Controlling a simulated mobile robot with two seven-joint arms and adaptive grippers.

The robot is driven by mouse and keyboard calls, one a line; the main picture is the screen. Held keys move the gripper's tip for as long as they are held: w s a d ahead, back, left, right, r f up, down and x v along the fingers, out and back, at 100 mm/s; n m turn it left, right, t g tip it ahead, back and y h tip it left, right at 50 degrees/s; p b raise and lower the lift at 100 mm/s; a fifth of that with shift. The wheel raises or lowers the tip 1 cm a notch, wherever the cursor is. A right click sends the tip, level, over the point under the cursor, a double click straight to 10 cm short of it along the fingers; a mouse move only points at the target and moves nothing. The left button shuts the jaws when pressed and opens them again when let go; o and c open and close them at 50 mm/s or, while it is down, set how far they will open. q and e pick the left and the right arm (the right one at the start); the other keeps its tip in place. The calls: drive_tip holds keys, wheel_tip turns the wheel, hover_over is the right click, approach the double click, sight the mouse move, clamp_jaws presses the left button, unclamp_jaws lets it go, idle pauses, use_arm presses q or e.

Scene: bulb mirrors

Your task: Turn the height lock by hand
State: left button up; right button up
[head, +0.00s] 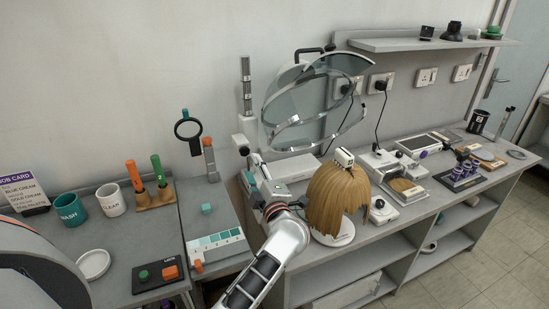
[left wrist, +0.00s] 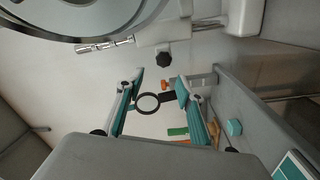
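A dark knob (head: 243,151), which looks like the height lock, sits on the pale block low on the upright column (head: 246,85) beside the large round mirror (head: 285,105). In the left wrist view the dark lobed knob (left wrist: 163,59) shows just beyond my fingertips, roughly centred between them and apart from them. My left gripper (head: 254,174) is just below the knob, near the column. In the left wrist view its two teal-padded fingers (left wrist: 160,84) are spread and empty. My right gripper is not in view.
A wig (head: 338,200) on a white stand is right of my forearm. A small magnifier (head: 188,130) stands left of the column. Cups (head: 112,200), a dark button pad (head: 157,273) and a teal-swatch card (head: 218,245) lie left. A shelf (head: 400,44) hangs at upper right.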

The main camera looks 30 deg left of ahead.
sight(245, 152)
use_arm(q)
drive_tip(key=shift+n+g, duration=0.3)
drive_tip(key=shift+w+d+f+x, duration=0.1)
drive_tip(key=shift+x, duration=1.2)
drive_tip(key=shift+w+d+f+x, duration=0.1)
drive_tip(key=shift+x, duration=1.25)
drive_tip(key=shift+w+d+x, duration=0.1)
drive_tip(key=shift+x, duration=1.2)
drive_tip(key=shift+w+a, duration=0.2)
drive_tip(key=shift+a, duration=0.05)
drive_tip(key=c, duration=0.8)
